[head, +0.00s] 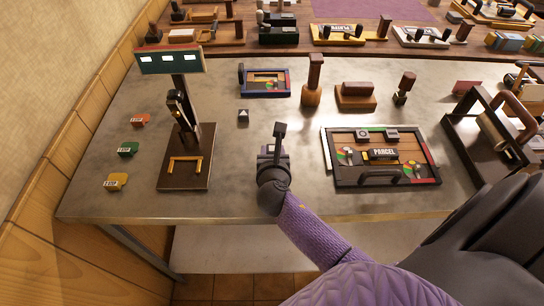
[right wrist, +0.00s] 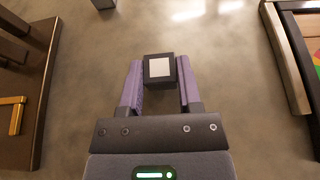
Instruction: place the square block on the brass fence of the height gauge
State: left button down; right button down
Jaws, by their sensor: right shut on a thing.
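The square block (right wrist: 160,68), dark with a white square on top, is between the two fingers of my right gripper (right wrist: 160,85), which is shut on it. In the head view my right gripper (head: 280,130) is over the bare middle of the table, and I cannot make out the block there. The height gauge (head: 187,155) stands to its left, with a dark base, an upright column and a lit display on top. Its brass fence (head: 185,160) is a U-shaped rail on the base; part of it shows at the left of the right wrist view (right wrist: 17,115). My left gripper is not in view.
A small block with a white triangle (head: 243,116) lies beyond my right gripper. A parcel tray (head: 333,170) lies to the right. Orange, green and yellow tagged pieces (head: 128,149) lie left of the gauge. Wooden stamps (head: 312,95) stand behind. Bare table separates gripper and gauge.

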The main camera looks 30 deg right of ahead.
jog(key=shift+f, duration=0.4)
jog(key=shift+c, duration=1.4)
grip_release()
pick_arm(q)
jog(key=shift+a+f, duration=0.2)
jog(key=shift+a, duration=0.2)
